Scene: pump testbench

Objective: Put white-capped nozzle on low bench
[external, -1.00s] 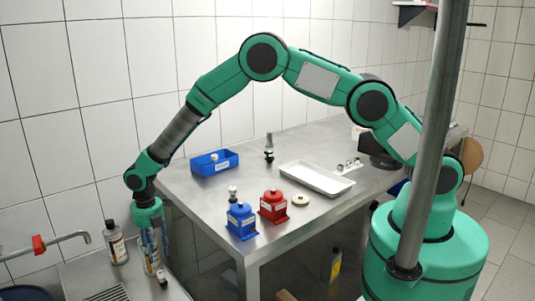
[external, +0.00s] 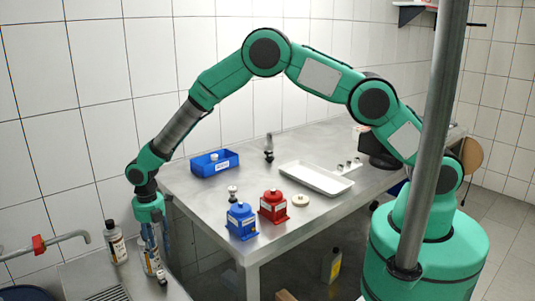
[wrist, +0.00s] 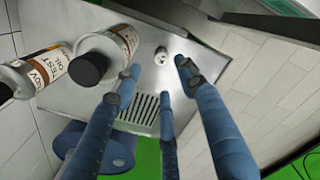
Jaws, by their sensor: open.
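A small nozzle with a whitish top (wrist: 161,56) stands on the low bench (wrist: 205,70) in the wrist view. In the external view it is a small dark-bodied piece (external: 162,278) near the front edge of the low bench (external: 95,278). My gripper (wrist: 158,72) is open and empty, with its blue fingers spread above the nozzle and apart from it. In the external view my gripper (external: 154,250) points down over the low bench, partly in front of a bottle.
Two labelled bottles, one (external: 116,243) left of my gripper and one (external: 149,262) just behind it, stand close by. The high table holds a blue bin (external: 214,164), blue pump (external: 241,221), red pump (external: 273,206) and white tray (external: 316,180).

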